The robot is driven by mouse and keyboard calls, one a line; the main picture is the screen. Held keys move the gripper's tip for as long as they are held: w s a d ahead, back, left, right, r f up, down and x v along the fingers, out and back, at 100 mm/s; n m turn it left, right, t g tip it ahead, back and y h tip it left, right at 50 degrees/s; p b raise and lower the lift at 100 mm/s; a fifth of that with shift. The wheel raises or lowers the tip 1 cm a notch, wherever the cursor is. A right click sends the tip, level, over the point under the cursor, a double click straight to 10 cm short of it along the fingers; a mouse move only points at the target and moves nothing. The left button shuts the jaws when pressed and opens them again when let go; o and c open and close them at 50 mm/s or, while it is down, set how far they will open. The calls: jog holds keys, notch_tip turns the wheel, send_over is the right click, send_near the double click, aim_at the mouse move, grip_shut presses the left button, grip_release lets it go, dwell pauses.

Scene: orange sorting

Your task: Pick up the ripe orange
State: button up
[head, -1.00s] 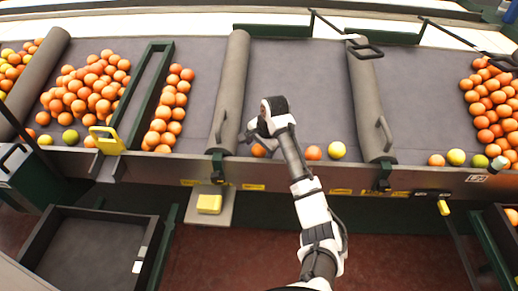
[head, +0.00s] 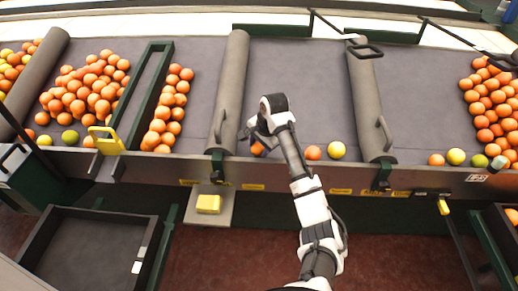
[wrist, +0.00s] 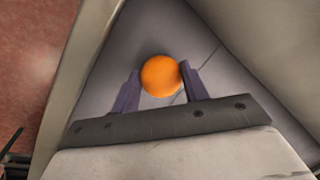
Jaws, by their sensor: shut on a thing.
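The ripe orange (wrist: 161,76) sits between the two fingers of my gripper (wrist: 160,85) in the wrist view, with a finger against each side. Its skin is evenly orange. In the head view the same orange (head: 258,149) shows low at the front of the middle bay, partly hidden by my gripper (head: 257,136). My gripper is shut on it, close to the front wall and the left grey divider. I cannot tell whether the orange touches the bay floor.
Another orange (head: 313,152) and a yellow fruit (head: 337,149) lie to the right in the same bay. Padded grey dividers (head: 230,90) and (head: 371,100) bound the bay, and a front wall (head: 330,172) runs along it. The back of the bay is clear. An empty dark crate (head: 92,212) stands at lower left.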

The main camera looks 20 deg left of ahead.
aim_at(259, 146)
notch_tip(259, 146, up, 18)
jog(key=s+a+r+p, duration=0.2)
jog(key=s+a+p, duration=0.2)
jog(key=s+p, duration=0.15)
jog(key=s+a+f+b, duration=0.1)
jog(key=s+a+f, duration=0.1)
jog(key=s+a, duration=0.7)
jog(key=s+a+f, duration=0.2)
jog(key=s+a, duration=0.3)
jog(key=s, duration=0.8)
jog(key=s+a+f, duration=0.5)
jog(key=s+a, duration=0.1)
jog(key=s, duration=0.2)
jog(key=s+a+f, duration=0.4)
jog(key=s+a, duration=0.1)
jog(key=s, duration=0.4)
jog(key=s+a+f, duration=0.5)
jog(key=s+a, duration=0.1)
jog(key=s, duration=0.2)
jog(key=shift+s+a+f, duration=0.3)
jog(key=shift+s, duration=0.05)
jog(key=shift+a, duration=0.2)
jog(key=shift+w+f+b, duration=0.1)
jog(key=shift+f+b, duration=1.5)
jog(key=shift+f, duration=2.7)
jog(key=shift+f, duration=0.6)
